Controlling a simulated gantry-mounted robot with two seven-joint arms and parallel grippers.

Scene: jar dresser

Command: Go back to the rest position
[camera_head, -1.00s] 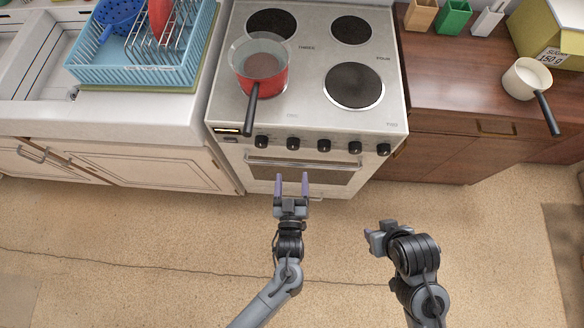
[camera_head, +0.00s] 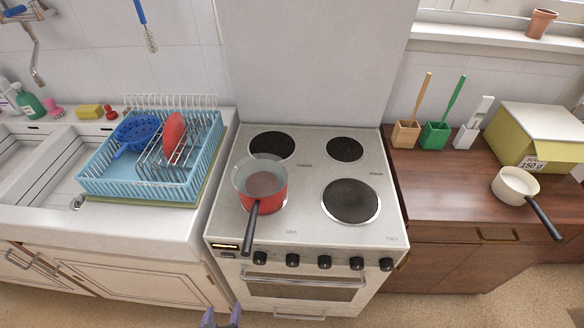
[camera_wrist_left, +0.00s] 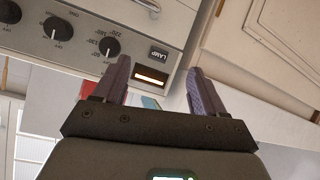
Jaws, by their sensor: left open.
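My left gripper (camera_head: 221,318) shows only its fingertips at the bottom edge of the head view, below the front of the stove. In the left wrist view its two purple-grey fingers (camera_wrist_left: 158,88) stand apart with nothing between them. Beyond them are the stove's control panel (camera_wrist_left: 75,45) with its knobs and a lit display, and a white cabinet front (camera_wrist_left: 262,45). My right gripper is outside both current views.
The stove (camera_head: 305,225) carries a red pot (camera_head: 270,198) whose handle points over the front edge. A blue dish rack (camera_head: 130,188) stands left. On the right wooden counter (camera_head: 425,190) are a white saucepan (camera_head: 507,190) and a yellow box (camera_head: 515,140). Floor before the stove is clear.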

